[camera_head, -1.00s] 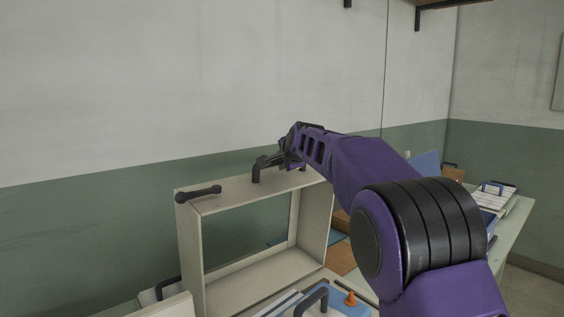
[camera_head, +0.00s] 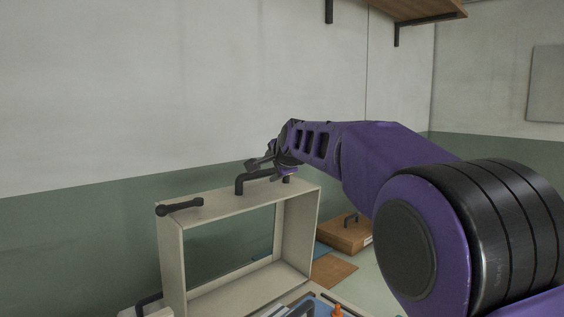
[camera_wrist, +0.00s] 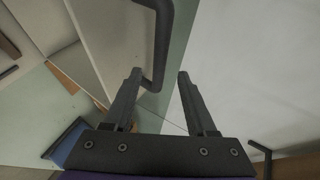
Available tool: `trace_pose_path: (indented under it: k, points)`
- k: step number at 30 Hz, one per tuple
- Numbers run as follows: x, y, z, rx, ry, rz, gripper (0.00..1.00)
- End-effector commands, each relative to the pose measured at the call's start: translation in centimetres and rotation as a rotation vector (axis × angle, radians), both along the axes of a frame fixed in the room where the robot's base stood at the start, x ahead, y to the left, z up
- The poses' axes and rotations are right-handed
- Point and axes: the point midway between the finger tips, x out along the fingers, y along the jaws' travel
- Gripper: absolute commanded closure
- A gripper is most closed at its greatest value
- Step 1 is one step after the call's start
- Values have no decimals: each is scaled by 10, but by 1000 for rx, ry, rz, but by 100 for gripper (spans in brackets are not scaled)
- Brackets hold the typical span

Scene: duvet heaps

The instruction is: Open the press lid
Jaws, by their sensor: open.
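A beige box-like frame (camera_head: 172,262) stands upright on the table in the head view, with a wide opening through it. It looks like the press lid, raised on edge, though I cannot be sure. A black bar handle (camera_head: 254,178) is on its top edge. My gripper (camera_head: 262,160) is just above and behind this handle, partly hidden by its own wrist. In the wrist view my gripper (camera_wrist: 160,72) has its fingers apart, with the black handle (camera_wrist: 163,45) showing between the fingertips. I cannot tell whether they touch.
A black knobbed bar (camera_head: 180,207) is on the frame's top left. A brown box (camera_head: 345,235) with a handle lies behind on the right. An orange knob (camera_head: 338,311) and blue items are at the front. A wooden shelf (camera_head: 415,10) hangs on the wall above.

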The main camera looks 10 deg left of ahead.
Motion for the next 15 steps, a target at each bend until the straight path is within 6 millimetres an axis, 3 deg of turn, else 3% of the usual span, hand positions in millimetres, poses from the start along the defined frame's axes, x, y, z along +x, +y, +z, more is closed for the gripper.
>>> trace_pose_path:
  k: [9, 15]
  points:
    - [-53, -30, 28, 1, -3, 1, 43]
    - [-75, -41, 40, 1, -2, 0, 43]
